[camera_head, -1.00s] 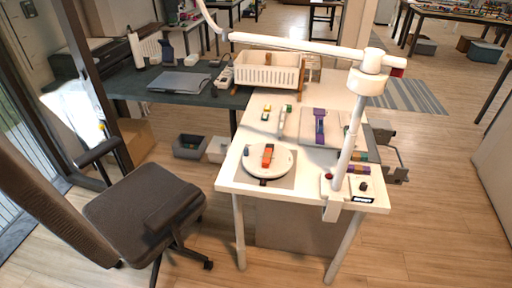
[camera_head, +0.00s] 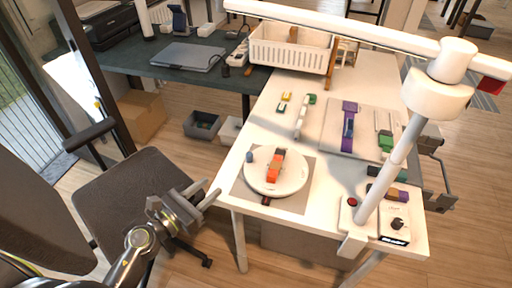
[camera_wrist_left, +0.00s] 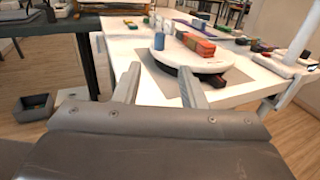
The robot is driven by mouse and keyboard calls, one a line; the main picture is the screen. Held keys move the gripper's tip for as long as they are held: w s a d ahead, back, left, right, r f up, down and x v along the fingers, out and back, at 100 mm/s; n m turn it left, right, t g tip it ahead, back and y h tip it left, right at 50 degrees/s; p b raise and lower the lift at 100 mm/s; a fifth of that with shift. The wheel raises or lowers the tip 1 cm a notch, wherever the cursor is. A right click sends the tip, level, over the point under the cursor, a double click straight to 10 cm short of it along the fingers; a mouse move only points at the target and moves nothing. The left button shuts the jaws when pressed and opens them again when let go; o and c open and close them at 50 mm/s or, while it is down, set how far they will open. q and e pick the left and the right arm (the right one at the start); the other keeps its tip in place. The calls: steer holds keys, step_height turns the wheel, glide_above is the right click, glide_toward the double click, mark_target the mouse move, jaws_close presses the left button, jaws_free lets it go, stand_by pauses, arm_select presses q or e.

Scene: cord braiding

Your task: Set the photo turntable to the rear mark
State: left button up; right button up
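The photo turntable (camera_head: 258,178) is a round white disc on a grey mat (camera_head: 296,203) at the near left of the white table. An orange block with a dark green and brown end (camera_head: 276,166) stands on it. A small blue cylinder (camera_head: 250,156) is at its left rim. A dark red piece (camera_head: 266,200) shows at its front edge. My left gripper (camera_head: 211,188) is open and empty, left of the table corner and apart from the turntable. In the left wrist view the turntable (camera_wrist_left: 185,57) lies beyond the open fingers (camera_wrist_left: 159,82). My right gripper is not in view. I cannot make out a rear mark.
A white lamp arm (camera_head: 395,165) rises at the table's right and reaches over the back. A white basket (camera_head: 290,57) stands at the back. A control box (camera_head: 394,226) sits at the near right. An office chair (camera_head: 150,180) stands left of the table.

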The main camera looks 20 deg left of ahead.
mark_target(249, 153)
arm_select(q)
steer(key=x, duration=0.1)
steer(key=p+x, duration=0.1)
steer(key=x, duration=0.1)
steer(key=p+x, duration=0.1)
steer(key=x, duration=0.1)
steer(key=shift+d+r, duration=0.1)
steer(key=shift+r, duration=0.2)
steer(key=x, duration=0.6)
steer(key=p+x, duration=0.1)
steer(key=x, duration=0.5)
steer(key=shift+f, duration=0.25)
jaws_close()
